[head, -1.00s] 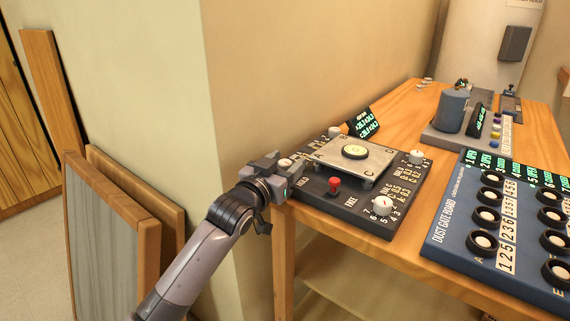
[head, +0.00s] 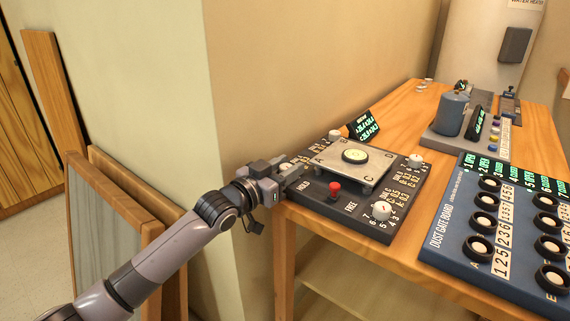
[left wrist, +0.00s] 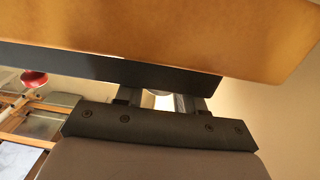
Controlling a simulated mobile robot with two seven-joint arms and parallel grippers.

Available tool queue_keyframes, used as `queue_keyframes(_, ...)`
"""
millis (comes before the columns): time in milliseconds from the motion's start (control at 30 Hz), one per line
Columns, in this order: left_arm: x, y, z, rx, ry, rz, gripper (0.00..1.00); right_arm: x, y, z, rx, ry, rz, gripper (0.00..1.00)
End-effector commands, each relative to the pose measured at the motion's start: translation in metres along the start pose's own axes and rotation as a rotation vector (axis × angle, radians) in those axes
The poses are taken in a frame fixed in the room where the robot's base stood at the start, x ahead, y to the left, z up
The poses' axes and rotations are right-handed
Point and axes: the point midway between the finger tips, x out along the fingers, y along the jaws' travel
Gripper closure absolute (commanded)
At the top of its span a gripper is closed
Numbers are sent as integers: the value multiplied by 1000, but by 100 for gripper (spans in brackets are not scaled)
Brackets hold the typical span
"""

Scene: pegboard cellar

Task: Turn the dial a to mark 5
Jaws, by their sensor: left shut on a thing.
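A dark panel (head: 345,219) with a raised metal plate (head: 329,163) lies on the near left of the wooden bench. White dials with number marks sit near its corners: back left (head: 335,135), back right (head: 415,161) and front right (head: 381,210). My left gripper (head: 291,173) is at the panel's left corner, shut on a white dial there. A pale sliver of this dial (left wrist: 150,99) shows between the fingers in the left wrist view. The gripper hides most of it, and its letter and setting cannot be read. My right gripper is not in view.
A red knob (head: 335,187) stands close to the right of my left gripper. A small green-lit display (head: 363,126) rises behind the panel. The blue dust gate board (head: 455,239) lies to the right. The wall corner is close on the left.

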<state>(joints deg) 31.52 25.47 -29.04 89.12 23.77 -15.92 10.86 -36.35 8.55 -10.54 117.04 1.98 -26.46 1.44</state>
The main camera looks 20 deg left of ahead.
Motion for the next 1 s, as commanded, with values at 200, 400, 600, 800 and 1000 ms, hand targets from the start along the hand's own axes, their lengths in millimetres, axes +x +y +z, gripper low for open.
queue_keyframes(200,0,2,-4,-4,11,66,92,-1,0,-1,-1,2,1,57)
queue_keyframes(400,-1,1,-3,-10,9,75,92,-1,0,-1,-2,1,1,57)
queue_keyframes(600,-1,1,-3,-11,9,73,92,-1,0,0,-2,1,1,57)
queue_keyframes(800,-1,0,-2,-9,6,71,43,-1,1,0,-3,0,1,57)
queue_keyframes(1000,-3,-1,-1,-8,4,69,43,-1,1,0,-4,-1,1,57)
